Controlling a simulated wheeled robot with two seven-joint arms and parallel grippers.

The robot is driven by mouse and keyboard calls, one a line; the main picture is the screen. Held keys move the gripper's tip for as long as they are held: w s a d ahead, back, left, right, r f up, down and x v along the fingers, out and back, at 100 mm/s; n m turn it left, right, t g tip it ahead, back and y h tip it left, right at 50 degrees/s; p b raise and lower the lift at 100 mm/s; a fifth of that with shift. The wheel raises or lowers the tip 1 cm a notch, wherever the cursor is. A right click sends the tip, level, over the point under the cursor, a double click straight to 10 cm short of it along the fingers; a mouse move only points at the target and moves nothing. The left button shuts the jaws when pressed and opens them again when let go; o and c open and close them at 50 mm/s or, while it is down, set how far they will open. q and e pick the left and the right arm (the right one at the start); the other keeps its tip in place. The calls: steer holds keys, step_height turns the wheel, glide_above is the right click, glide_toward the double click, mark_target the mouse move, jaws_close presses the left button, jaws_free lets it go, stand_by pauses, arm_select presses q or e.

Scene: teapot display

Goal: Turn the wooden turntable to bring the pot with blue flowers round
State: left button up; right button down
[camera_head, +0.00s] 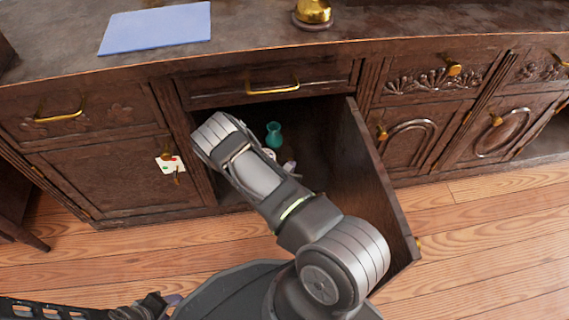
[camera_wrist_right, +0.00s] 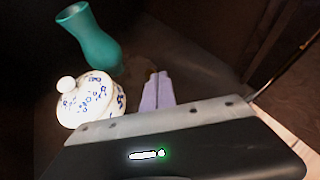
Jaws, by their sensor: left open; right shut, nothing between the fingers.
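The white pot with blue flowers (camera_wrist_right: 88,101) and a knobbed lid stands inside the dark open cabinet, at left in the right wrist view. In the head view only a bit of it (camera_head: 269,153) shows past my right arm. A teal vase (camera_wrist_right: 92,36) stands behind it; it also shows in the head view (camera_head: 274,135). I cannot clearly make out the turntable in the dark. My right gripper (camera_wrist_right: 158,90) is shut and empty, inside the cabinet, right of the pot and apparently apart from it. My left gripper (camera_head: 172,300) is open, low at the left, outside the cabinet.
The open cabinet door (camera_head: 378,185) stands right of my right arm. A drawer with a gold handle (camera_head: 273,89) is above the opening. A blue mat (camera_head: 157,27) and a gold object (camera_head: 313,12) are on the countertop. The wooden floor (camera_head: 480,250) is clear at right.

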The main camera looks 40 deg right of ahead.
steer(key=shift+w+d+p, duration=0.2)
steer(key=shift+d+p, duration=0.1)
steer(key=shift+d, duration=0.55)
steer(key=shift+w+d+p, duration=0.2)
steer(key=shift+d+p, duration=0.1)
steer(key=shift+d, duration=0.55)
steer(key=shift+w+d+n+t, duration=0.25)
steer(key=shift+d+n+t, duration=0.15)
steer(key=shift+p, duration=0.3)
steer(key=p+v, duration=0.3)
steer(key=v, duration=0.4)
steer(key=shift+s+a+r, duration=0.2)
steer(key=shift+a+r, duration=0.05)
